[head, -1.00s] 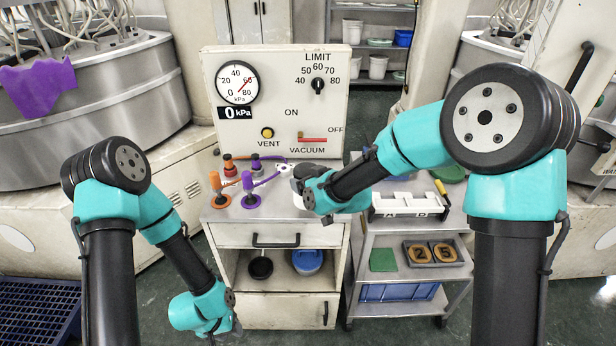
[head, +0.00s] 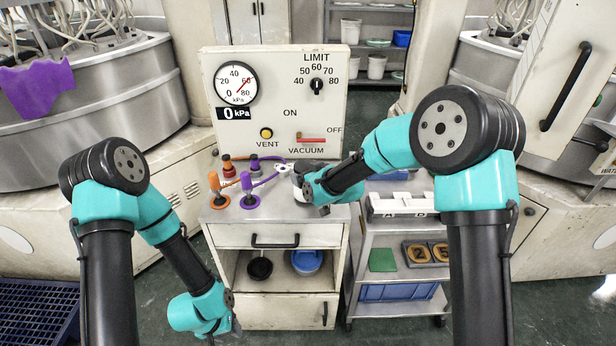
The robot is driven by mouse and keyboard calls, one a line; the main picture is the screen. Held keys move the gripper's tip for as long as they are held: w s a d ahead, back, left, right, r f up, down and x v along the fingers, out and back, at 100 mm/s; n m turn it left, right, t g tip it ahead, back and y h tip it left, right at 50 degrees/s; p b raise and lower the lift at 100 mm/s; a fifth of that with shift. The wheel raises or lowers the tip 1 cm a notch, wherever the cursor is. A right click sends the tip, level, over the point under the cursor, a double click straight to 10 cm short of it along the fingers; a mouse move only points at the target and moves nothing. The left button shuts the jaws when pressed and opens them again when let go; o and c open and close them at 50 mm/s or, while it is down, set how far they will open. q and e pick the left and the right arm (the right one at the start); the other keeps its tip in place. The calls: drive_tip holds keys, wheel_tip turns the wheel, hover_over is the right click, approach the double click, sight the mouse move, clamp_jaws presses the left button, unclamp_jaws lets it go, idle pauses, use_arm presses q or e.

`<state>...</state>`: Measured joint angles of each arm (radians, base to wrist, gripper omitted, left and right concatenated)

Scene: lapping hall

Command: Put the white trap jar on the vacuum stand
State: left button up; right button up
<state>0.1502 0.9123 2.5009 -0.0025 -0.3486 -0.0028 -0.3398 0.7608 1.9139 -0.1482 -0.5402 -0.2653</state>
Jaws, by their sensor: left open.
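The vacuum stand (head: 230,235) is a pale cabinet with a metal top and an upright gauge panel (head: 277,95). A whitish, dark-topped object (head: 297,181), possibly the white trap jar, shows at the right of its top. My right arm's wrist covers most of it, so I cannot tell whether it is held or standing. My right gripper is hidden behind that wrist. My left gripper (head: 222,333) is open, low in front of the stand's lower left, mostly hidden by its own wrist.
Orange (head: 217,190) and purple (head: 248,191) hose fittings stand on the left of the top, with red and purple ones behind. A trolley (head: 402,235) with a white rack (head: 402,207) stands close on the right. A blue lid (head: 306,261) lies on the open shelf below.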

drive_tip(key=shift+f, duration=0.35)
drive_tip(key=shift+f, duration=0.2)
drive_tip(key=o, duration=0.8)
drive_tip(key=shift+r, duration=0.25)
drive_tip(key=v, duration=1.2)
drive_tip(key=shift+f, duration=0.15)
